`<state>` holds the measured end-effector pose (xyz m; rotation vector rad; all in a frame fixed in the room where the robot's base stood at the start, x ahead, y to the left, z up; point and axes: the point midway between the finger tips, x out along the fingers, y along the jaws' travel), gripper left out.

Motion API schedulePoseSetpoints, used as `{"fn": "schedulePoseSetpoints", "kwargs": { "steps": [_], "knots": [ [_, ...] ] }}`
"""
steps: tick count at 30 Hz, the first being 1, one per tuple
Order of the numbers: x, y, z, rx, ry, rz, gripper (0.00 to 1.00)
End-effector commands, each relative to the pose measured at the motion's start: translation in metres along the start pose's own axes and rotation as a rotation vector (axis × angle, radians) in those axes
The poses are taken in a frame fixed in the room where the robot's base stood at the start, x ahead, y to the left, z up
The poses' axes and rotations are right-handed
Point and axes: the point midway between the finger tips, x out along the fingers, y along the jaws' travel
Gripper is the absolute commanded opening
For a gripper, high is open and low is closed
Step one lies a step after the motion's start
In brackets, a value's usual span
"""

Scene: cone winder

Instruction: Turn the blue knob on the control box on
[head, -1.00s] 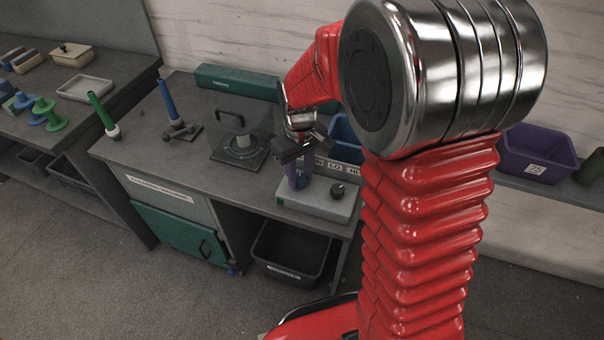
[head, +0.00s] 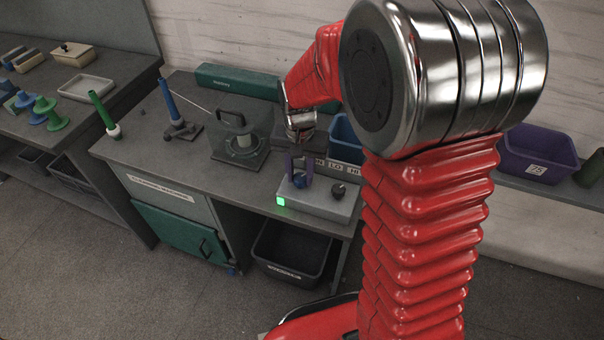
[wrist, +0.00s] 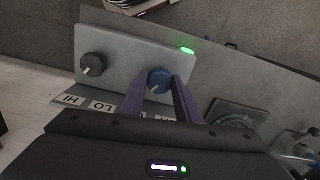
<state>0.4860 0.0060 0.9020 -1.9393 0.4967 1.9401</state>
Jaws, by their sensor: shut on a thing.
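The grey control box (head: 318,203) stands at the front right of the bench, with a lit green square lamp (head: 281,201) at its front left corner. The blue knob (head: 300,181) is on its top, left of a dark knob (head: 338,190). My gripper (head: 299,178) reaches down from above with its purple fingers around the blue knob. In the wrist view my gripper (wrist: 159,82) has one finger on each side of the blue knob (wrist: 158,78), shut on it. The knob's white pointer mark shows there, and the green lamp (wrist: 187,50) glows.
A blue bin (head: 345,140) is close behind my gripper. A dark bin (head: 290,250) sits below.

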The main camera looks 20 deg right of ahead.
Motion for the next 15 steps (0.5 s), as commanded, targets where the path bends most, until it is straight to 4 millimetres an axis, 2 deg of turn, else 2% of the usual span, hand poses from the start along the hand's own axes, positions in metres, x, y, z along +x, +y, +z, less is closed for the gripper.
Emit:
{"fn": "schedulePoseSetpoints", "kwargs": {
  "steps": [15],
  "knots": [
    [0.0003,0.001,-0.0013,0.057,0.003,0.001,0.08]
  ]
}}
